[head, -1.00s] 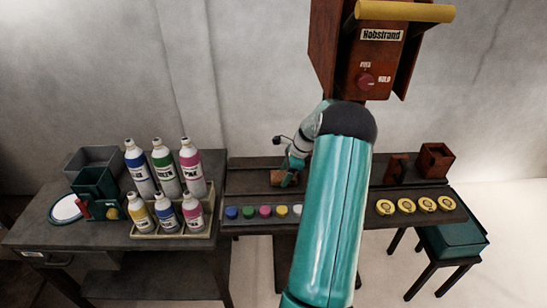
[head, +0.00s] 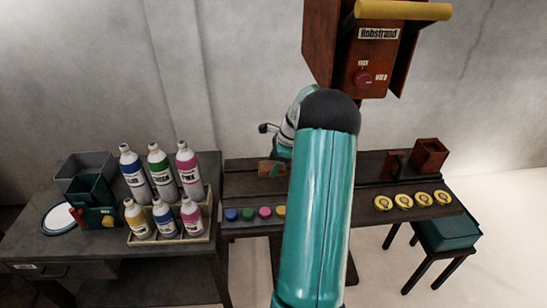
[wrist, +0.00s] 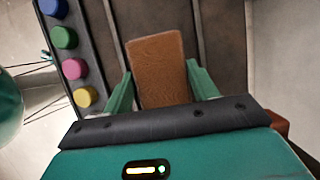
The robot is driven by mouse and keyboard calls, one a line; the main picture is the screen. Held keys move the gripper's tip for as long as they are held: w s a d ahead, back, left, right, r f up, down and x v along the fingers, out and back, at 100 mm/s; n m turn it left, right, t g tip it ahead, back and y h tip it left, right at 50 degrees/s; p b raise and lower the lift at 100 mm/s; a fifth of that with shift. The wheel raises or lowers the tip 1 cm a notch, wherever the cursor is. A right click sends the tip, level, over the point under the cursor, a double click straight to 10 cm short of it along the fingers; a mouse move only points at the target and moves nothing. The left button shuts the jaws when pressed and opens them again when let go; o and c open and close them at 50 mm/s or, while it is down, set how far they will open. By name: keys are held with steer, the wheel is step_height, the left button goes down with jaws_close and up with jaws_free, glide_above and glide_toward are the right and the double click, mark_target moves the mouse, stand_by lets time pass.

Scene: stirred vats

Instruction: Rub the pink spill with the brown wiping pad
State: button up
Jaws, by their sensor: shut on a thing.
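My gripper (wrist: 160,72) is shut on the brown wiping pad (wrist: 158,88), a flat rectangular block between its two green fingers in the wrist view. The pad points forward over the dark bench surface; I cannot tell whether it touches it. In the head view my gripper (head: 276,164) and the small visible part of the pad (head: 265,168) are over the left part of the middle bench, partly hidden by my arm. I see no pink spill in either view; the pad or my arm may hide it.
Coloured round buttons (head: 247,214) line the bench's front edge, with yellow discs (head: 403,201) to the right. Paint bottles (head: 161,172) stand on the left table. A red-brown box (head: 430,155) stands at the back right, below the hanging Hobstrand unit (head: 377,50).

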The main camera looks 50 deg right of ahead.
steer(key=shift+r, duration=1.45)
steer(key=shift+a, duration=0.1)
